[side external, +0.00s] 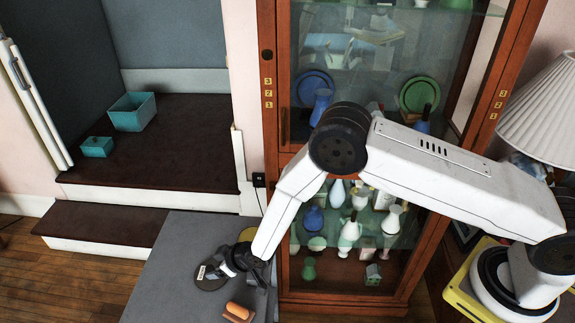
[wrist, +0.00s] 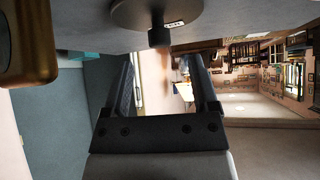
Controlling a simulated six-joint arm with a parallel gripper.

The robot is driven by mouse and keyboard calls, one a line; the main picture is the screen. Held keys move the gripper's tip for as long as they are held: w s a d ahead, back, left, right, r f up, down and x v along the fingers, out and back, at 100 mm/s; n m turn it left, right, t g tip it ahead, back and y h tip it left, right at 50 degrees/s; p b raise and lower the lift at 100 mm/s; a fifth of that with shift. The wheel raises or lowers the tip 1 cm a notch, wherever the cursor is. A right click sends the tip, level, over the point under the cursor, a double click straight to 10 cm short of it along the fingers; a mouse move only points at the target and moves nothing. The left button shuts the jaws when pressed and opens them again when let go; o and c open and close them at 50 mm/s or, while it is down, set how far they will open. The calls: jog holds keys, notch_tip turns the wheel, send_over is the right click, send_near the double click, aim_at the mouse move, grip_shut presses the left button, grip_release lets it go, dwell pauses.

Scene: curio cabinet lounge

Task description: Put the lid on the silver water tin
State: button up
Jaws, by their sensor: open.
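A grey round lid (wrist: 128,14) with a dark knob and a small white label shows at the top of the wrist view. In the side view the lid (side external: 207,284) looks like a dark disc low on the grey table. My gripper (side external: 226,268) is open and empty just beside it. In the wrist view the fingers of my gripper (wrist: 163,60) point at the knob, one to each side, and I see no grip on it. I cannot make out a silver tin for certain in either view.
A gold container (wrist: 28,38) stands close by; a yellowish round top (side external: 247,234) shows behind my gripper. An orange object (side external: 238,311) lies at the front of the grey table (side external: 180,250). Teal boxes (side external: 133,111) sit on the dark platform. A glass cabinet (side external: 283,277) stands to the right.

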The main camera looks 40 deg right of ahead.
aim_at(210, 269)
jog(key=shift+x, duration=2.55)
grip_shut()
